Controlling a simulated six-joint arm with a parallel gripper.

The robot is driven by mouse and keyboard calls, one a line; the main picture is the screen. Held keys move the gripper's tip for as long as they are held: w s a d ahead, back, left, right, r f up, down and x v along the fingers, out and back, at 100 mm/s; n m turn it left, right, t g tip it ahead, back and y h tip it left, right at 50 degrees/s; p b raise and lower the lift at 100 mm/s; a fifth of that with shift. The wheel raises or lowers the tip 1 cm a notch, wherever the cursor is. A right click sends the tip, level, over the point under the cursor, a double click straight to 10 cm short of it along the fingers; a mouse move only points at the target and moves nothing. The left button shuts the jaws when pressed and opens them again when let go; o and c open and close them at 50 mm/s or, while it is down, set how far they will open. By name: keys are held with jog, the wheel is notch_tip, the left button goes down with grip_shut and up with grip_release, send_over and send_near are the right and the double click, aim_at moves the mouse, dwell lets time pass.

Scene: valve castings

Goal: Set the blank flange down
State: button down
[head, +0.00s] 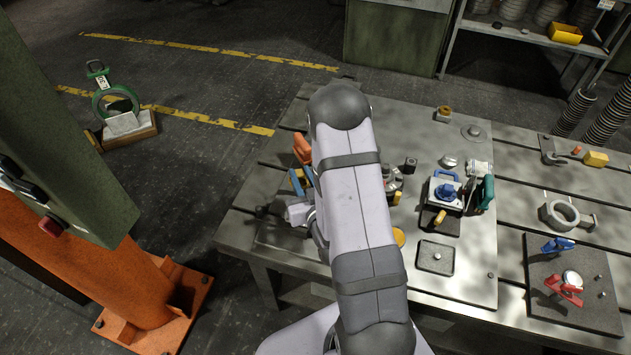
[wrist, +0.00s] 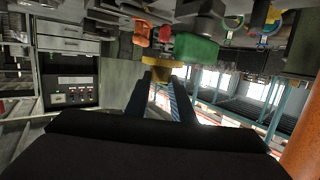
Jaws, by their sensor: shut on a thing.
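My gripper (wrist: 160,85) shows in the wrist view as two dark fingers with blue sides, shut on a yellow flanged piece (wrist: 162,62), which looks to be the blank flange. The piece sits at the fingertips, its wide rim across them. In the head view my gripper (head: 301,180) is low at the left part of the table, partly behind my arm, with its blue fingers pointing away. The held piece cannot be made out there. Whether it touches the surface below cannot be told.
An orange object (head: 302,148) stands just beyond the fingers. Right of my arm on the table (head: 470,262) are a blue-topped valve (head: 447,192), a green part (head: 486,192) and a small dark tray (head: 436,257). A dark board (head: 590,312) holds red and blue handles.

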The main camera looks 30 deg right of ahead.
jog(key=shift+w+d+r+n, duration=0.2)
jog(key=shift+w+r+n, duration=0.05)
jog(key=shift+r+n, duration=0.05)
jog(key=w+d+f, duration=0.1)
jog(key=w+d, duration=0.2)
jog(key=d, duration=0.3)
jog(key=w+d+b, duration=0.1)
jog(key=w+d, duration=0.2)
jog(key=d, duration=0.4)
jog(key=shift+w+f+m+h, duration=0.3)
jog(key=shift+w+f+m, duration=0.05)
jog(key=shift+f+m, duration=0.05)
jog(key=shift+a, duration=0.1)
notch_tip(320, 180, down, 6)
jog(key=b, duration=0.6)
jog(key=shift+f, duration=0.25)
jog(key=shift+f+b, duration=0.25)
jog(key=shift+b, duration=0.2)
jog(key=c, duration=1.5)
grip_release()
jog(key=shift+o, duration=0.2)
jog(key=shift+s+f, duration=0.1)
